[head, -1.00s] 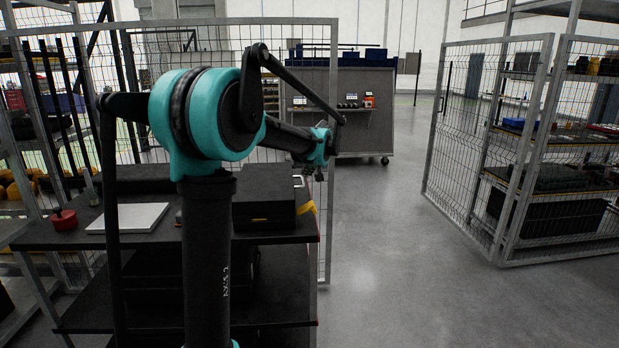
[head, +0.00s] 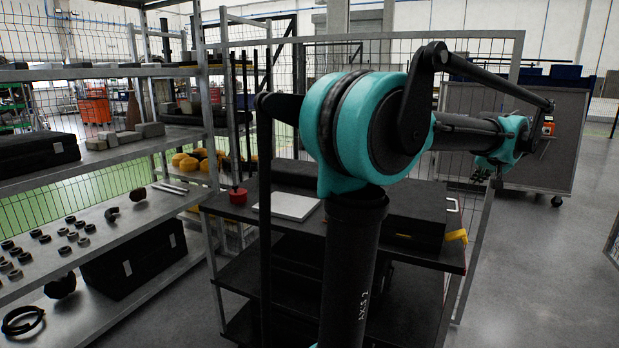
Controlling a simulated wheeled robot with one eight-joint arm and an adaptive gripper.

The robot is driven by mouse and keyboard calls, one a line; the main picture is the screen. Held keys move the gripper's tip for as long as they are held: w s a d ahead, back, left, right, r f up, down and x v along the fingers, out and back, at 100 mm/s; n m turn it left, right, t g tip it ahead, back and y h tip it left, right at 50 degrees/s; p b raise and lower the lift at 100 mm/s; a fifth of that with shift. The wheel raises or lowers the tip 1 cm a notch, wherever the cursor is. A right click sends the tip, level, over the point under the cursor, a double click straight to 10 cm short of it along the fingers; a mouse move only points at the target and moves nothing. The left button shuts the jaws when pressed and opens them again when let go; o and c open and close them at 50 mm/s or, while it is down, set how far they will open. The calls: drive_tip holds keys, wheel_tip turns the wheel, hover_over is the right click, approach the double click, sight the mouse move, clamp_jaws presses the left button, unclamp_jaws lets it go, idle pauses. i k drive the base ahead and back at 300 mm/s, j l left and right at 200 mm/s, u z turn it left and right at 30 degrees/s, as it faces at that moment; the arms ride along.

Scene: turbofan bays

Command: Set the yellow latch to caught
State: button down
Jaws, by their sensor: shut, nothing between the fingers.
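The yellow latch (head: 457,236) is a small yellow piece at the right end of a black case (head: 412,222) on the dark bench. It is too small here to tell its setting. A pale metal handle (head: 453,205) sits just above it on the same end. My gripper (head: 487,174) is small and dark, hanging under the teal wrist, above and to the right of the latch in the picture and apart from it. It is shut and empty. My arm hides part of the case's left side.
On the bench (head: 235,213) lie a white plate (head: 293,206) and a red round part (head: 238,196). A metal shelf (head: 110,225) with small rings stands at left. A mesh fence (head: 500,215) rises behind the bench. Open floor (head: 545,270) lies at right.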

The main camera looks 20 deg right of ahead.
sight(457, 235)
drive_tip(key=k+l, duration=0.75)
drive_tip(key=l, duration=0.25)
